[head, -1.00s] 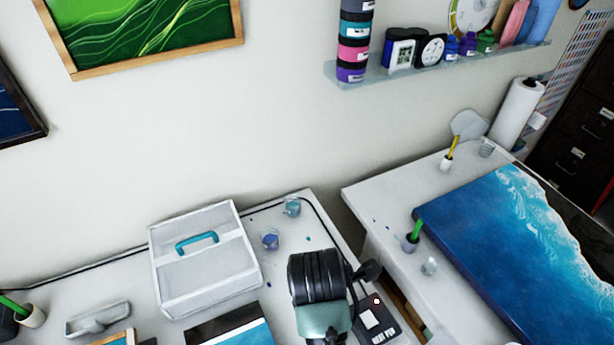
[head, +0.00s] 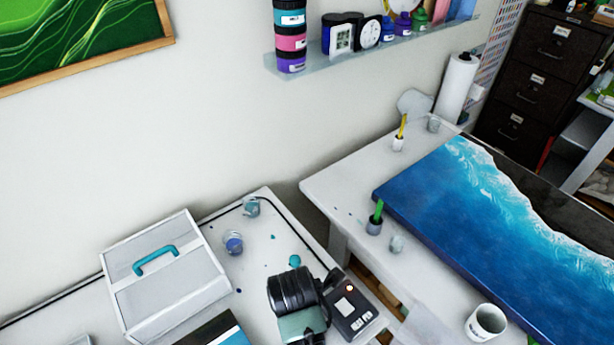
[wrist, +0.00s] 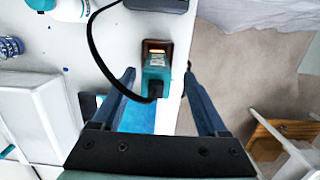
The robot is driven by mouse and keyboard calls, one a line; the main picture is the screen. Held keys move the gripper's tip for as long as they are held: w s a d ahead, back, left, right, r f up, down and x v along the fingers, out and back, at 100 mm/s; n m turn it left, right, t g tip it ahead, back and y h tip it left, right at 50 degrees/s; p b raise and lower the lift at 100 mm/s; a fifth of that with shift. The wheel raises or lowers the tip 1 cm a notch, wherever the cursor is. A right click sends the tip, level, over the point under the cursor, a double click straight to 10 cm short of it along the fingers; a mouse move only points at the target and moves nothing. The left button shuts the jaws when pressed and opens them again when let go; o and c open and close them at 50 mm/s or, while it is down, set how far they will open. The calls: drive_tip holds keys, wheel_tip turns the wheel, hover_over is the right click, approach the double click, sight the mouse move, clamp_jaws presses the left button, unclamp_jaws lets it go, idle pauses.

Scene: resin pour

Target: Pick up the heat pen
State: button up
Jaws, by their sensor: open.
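The heat pen (wrist: 155,78) shows in the wrist view as a teal body with a black end and a cable, lying at a dark holder with an orange-lit part, near the table's edge. A black box labelled heat pen (head: 352,306), with a red light, stands on the left table in the head view. Its bottom part shows at the top of the wrist view (wrist: 157,5). My gripper (wrist: 159,70) is open, its two fingers on either side of the pen in the picture. I cannot tell the height between them. In the head view my arm hides the pen.
A white box with a teal handle (head: 190,283) and small cups (head: 234,243) stand left on the table (head: 268,215). A black cable (wrist: 93,50) runs left of the pen. The floor (wrist: 245,75) lies right of the table edge. A second table holds a blue wave panel (head: 450,220).

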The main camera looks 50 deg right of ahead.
drive_tip(key=shift+w+d+f+p, duration=0.1)
drive_tip(key=shift+f+p, duration=0.1)
drive_tip(key=shift+f, duration=0.75)
drive_tip(key=shift+w+d+f+p, duration=0.1)
drive_tip(key=shift+f+p, duration=0.1)
drive_tip(key=shift+f, duration=0.7)
drive_tip(key=shift+c, duration=0.2)
clamp_jaws()
